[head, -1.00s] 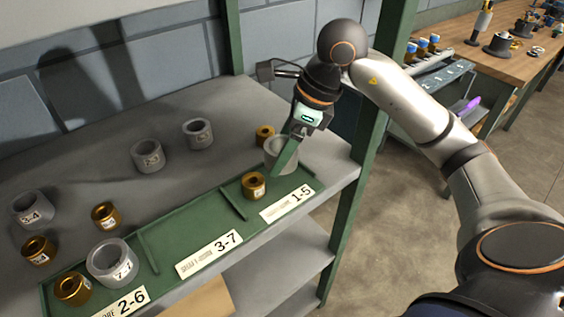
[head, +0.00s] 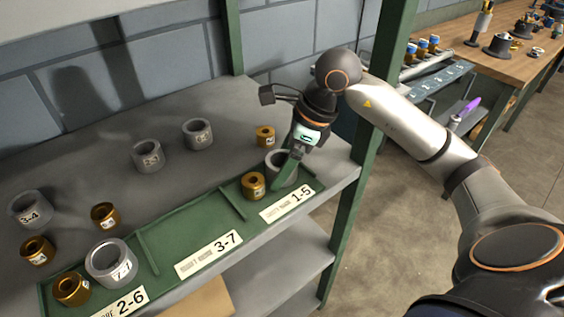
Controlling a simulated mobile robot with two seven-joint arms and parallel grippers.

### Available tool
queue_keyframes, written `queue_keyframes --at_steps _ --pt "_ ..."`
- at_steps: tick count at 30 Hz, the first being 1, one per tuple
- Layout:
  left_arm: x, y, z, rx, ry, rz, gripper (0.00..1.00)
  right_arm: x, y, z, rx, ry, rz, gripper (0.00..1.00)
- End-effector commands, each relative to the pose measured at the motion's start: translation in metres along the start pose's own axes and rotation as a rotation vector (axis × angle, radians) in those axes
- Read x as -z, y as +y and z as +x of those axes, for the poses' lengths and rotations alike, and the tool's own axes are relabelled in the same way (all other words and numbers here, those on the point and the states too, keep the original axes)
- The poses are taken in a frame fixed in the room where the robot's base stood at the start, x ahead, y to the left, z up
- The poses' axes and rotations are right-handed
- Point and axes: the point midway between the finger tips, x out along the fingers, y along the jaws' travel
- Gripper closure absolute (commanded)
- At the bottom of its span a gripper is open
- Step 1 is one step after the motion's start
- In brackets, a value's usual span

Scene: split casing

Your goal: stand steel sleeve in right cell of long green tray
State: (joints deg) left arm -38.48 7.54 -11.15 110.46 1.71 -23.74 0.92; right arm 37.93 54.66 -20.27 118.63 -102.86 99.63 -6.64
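A grey steel sleeve (head: 271,164) is upright at the right cell of the long green tray (head: 195,228), beside a brass bushing (head: 253,184) in the same cell. One finger covers part of the sleeve's front; the other finger is hidden. I cannot tell whether the sleeve's base touches the tray floor. My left gripper is out of view.
The tray's middle cell is empty. Its left cell holds a large steel sleeve (head: 98,270) and a brass bushing (head: 69,291). Several loose sleeves and bushings stand on the grey shelf behind. A green post (head: 352,190) rises at the right.

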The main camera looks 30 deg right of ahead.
Motion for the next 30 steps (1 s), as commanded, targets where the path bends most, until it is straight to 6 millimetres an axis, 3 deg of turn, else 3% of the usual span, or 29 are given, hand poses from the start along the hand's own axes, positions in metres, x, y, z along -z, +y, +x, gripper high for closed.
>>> queue_keyframes --at_steps 8,21,30 --pt "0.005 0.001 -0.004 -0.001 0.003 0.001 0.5 -0.002 -0.001 -0.005 0.002 -0.001 0.001 0.11" --pt "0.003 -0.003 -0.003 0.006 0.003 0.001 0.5 -0.002 -0.001 -0.07 0.005 -0.001 0.001 0.11" --pt "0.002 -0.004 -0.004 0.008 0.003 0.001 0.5 -0.001 0.0 -0.079 0.001 -0.001 0.001 0.11"
